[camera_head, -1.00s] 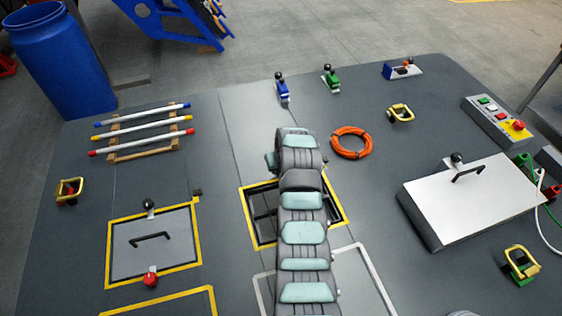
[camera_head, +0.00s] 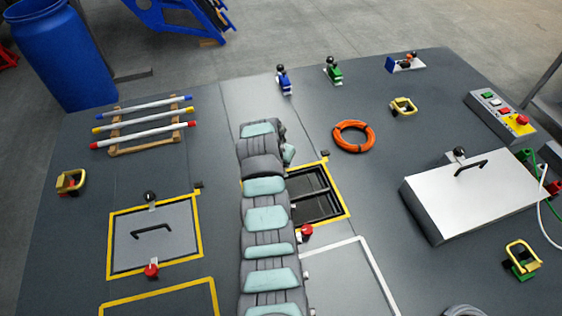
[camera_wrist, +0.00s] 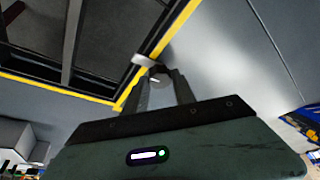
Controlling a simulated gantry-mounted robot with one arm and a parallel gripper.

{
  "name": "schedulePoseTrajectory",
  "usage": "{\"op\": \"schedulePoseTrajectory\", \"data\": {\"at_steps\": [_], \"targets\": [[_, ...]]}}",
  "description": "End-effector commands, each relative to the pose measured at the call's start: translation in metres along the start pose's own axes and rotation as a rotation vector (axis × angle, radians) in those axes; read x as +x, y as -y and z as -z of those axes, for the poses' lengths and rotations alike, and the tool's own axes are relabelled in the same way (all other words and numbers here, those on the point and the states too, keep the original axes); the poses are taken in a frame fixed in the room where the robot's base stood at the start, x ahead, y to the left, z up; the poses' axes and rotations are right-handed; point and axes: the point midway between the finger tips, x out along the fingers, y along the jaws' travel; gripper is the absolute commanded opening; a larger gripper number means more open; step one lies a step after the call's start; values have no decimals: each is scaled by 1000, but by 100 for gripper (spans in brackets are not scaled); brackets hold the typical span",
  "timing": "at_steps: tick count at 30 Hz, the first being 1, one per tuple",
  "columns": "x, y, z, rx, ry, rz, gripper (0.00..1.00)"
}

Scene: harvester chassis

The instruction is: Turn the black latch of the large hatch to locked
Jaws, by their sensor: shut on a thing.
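A dark, barred opening with a yellow border (camera_head: 318,192) lies in the middle of the deck, partly behind my arm; it also fills the upper left of the wrist view (camera_wrist: 40,40). My gripper (camera_wrist: 160,74) is beside the yellow border's outer edge, its fingers shut on a small dark knob, which looks like the black latch (camera_wrist: 157,70). A light metal tab (camera_wrist: 143,61) shows beside the fingertips, reaching toward the border. The fingers cover most of the knob, so the latch's angle is hard to tell. In the head view my arm hides the gripper and this latch.
A red knob (camera_head: 306,231) stands at the opening's near edge. A silver lid with a handle (camera_head: 470,198) is at right. An orange ring (camera_head: 353,136) lies behind the opening. Blue (camera_head: 284,80) and green (camera_head: 333,71) levers stand farther back.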

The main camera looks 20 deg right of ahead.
Motion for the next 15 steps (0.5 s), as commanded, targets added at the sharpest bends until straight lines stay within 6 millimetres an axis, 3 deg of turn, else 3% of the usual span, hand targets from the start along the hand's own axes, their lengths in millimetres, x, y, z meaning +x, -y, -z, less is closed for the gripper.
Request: {"op": "schedulePoseTrajectory", "data": {"at_steps": [15], "targets": [[0,1,0,52,1,-21,0]]}}
